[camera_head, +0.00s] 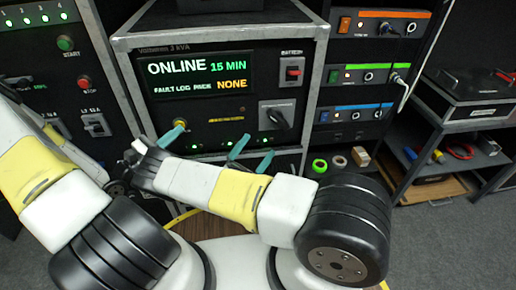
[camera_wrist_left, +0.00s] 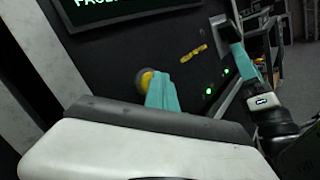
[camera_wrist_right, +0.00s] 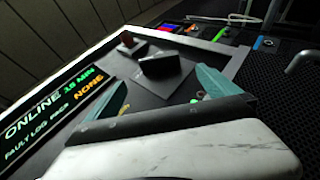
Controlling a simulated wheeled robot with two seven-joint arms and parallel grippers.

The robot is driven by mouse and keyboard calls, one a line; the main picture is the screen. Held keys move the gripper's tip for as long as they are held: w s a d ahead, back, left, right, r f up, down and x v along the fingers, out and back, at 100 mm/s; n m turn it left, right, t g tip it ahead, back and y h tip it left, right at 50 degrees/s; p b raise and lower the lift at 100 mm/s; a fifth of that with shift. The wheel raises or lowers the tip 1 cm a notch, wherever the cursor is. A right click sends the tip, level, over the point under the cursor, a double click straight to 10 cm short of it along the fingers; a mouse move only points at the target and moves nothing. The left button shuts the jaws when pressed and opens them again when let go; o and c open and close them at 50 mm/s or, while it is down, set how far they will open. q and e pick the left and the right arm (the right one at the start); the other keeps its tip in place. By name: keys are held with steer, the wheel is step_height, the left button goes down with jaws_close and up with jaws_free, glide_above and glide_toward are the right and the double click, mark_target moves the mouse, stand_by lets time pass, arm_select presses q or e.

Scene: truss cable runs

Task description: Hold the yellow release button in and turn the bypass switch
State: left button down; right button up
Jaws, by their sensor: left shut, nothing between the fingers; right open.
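The yellow release button (camera_head: 180,125) is on the black front panel, below the display. It also shows in the left wrist view (camera_wrist_left: 147,77), partly hidden by my left fingers. My left gripper (camera_head: 173,134) is shut and empty, its teal tips right at the button. I cannot tell whether the button is pressed in. The bypass switch (camera_head: 279,118) is a black knob on a grey plate, right of the button. It also shows in the right wrist view (camera_wrist_right: 163,66). My right gripper (camera_head: 252,153) is open and empty, below and left of the switch, apart from it.
A display (camera_head: 205,76) reads ONLINE 15 MIN and NONE. A red rocker switch (camera_head: 292,71) sits above the bypass switch. Colour-striped rack units (camera_head: 375,50) stand to the right, a breaker panel (camera_head: 50,70) to the left. Tape rolls (camera_head: 319,165) lie below right.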

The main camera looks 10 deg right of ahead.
arm_select(q)
steer(key=shift+s, duration=0.9)
steer(key=s, duration=0.5)
steer(key=shift+s+d, duration=0.1)
stand_by(0.3)
